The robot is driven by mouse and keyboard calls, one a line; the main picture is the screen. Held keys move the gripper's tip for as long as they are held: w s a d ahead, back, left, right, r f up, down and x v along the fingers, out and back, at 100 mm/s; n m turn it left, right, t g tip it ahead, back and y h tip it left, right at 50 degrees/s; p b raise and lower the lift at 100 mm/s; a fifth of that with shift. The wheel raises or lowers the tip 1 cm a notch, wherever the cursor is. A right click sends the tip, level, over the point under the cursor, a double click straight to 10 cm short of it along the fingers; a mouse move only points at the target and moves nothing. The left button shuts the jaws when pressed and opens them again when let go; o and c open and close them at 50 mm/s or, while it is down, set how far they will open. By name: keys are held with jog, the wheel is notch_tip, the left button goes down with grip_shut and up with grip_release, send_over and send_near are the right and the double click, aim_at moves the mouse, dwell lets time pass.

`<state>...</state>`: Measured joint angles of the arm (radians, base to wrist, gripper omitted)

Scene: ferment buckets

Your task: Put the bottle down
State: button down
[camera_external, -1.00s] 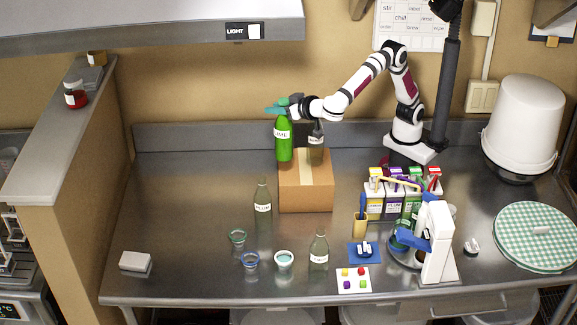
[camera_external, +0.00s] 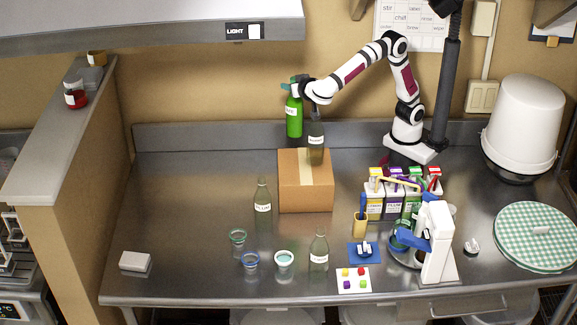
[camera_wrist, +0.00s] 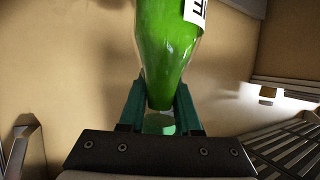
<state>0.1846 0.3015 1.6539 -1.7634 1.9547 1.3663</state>
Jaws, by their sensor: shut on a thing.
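My gripper (camera_external: 297,84), with teal fingers, is shut on the neck of a green bottle (camera_external: 294,120). The bottle hangs upright in the air behind the cardboard box, against the back wall in the external view. In the wrist view the green bottle (camera_wrist: 168,45), with part of a white label, sits between the fingers (camera_wrist: 160,98). A grey-green bottle (camera_external: 316,150) stands on the cardboard box (camera_external: 306,190), close to the right of the held bottle in the picture. The exact gap between them cannot be told.
Small bowls (camera_external: 284,261), coloured cartons (camera_external: 395,203) and a white-blue device (camera_external: 437,240) occupy the front and right. The counter's left side is mostly clear.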

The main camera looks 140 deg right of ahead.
aim_at(291, 115)
notch_tip(291, 115, down, 11)
jog(key=shift+f, duration=0.1)
dwell(0.3)
jog(key=c, duration=0.6)
grip_release()
